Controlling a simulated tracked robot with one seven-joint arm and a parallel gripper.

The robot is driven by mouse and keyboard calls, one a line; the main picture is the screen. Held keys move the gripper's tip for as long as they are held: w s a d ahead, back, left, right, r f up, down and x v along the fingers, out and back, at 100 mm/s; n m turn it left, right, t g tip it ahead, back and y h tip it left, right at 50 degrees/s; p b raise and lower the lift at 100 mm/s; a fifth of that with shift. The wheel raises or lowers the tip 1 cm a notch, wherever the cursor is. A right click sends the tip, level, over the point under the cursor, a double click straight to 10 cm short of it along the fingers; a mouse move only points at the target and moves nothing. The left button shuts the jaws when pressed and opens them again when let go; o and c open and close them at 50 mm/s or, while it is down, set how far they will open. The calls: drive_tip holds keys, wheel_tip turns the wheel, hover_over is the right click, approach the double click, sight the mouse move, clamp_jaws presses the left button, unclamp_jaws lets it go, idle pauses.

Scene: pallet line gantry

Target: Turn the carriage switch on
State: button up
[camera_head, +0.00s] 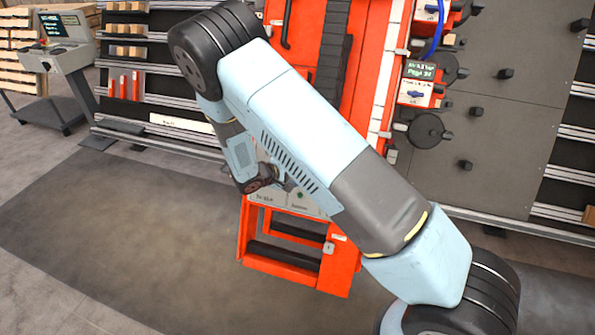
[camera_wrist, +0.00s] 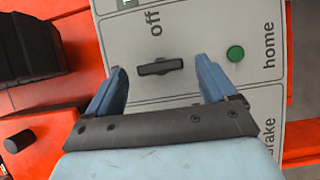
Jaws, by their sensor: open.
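A black bar-shaped switch (camera_wrist: 160,67) sits on a grey control panel (camera_wrist: 185,27) in the wrist view. Its bar lies across the picture, nearly level. The word "off" is printed above it, turned sideways. I see no "on" label, and the switch's own name is not readable. My gripper (camera_wrist: 161,66) is open, with one blue finger on each side of the bar. The fingers look apart from the bar; their distance to the panel is unclear. In the head view the panel (camera_head: 287,200) shows low on the orange gantry, partly hidden by my arm.
A green button (camera_wrist: 235,54) marked "home" sits right of the switch, close to the right finger. A "brake" label is at lower right. A black knob (camera_wrist: 19,141) stands at lower left. Another box with a blue switch (camera_head: 415,94) is higher on the gantry.

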drive_tip(key=v, duration=1.2)
drive_tip(key=shift+r, duration=0.2)
drive_tip(key=s+d+r+m+g+y, duration=0.2)
drive_tip(key=s+d+r+m+g, duration=0.1)
drive_tip(key=d+r, duration=0.85)
drive_tip(key=s+d+r+m+g+y, duration=0.3)
drive_tip(key=s+d+r+m+g, duration=0.1)
drive_tip(key=d+r, duration=0.7)
drive_tip(key=s+d+r+m+t+y, duration=0.1)
drive_tip(key=s+d+r, duration=0.3)
drive_tip(key=s, duration=0.5)
drive_tip(key=s+d+r+m+t+y, duration=0.2)
drive_tip(key=s+d+r+t+y, duration=0.1)
drive_tip(key=s+r, duration=0.6)
drive_tip(key=shift+s+d+r+y, duration=0.2)
drive_tip(key=shift+s+d+y, duration=0.2)
drive_tip(key=shift+s+y, duration=0.35)
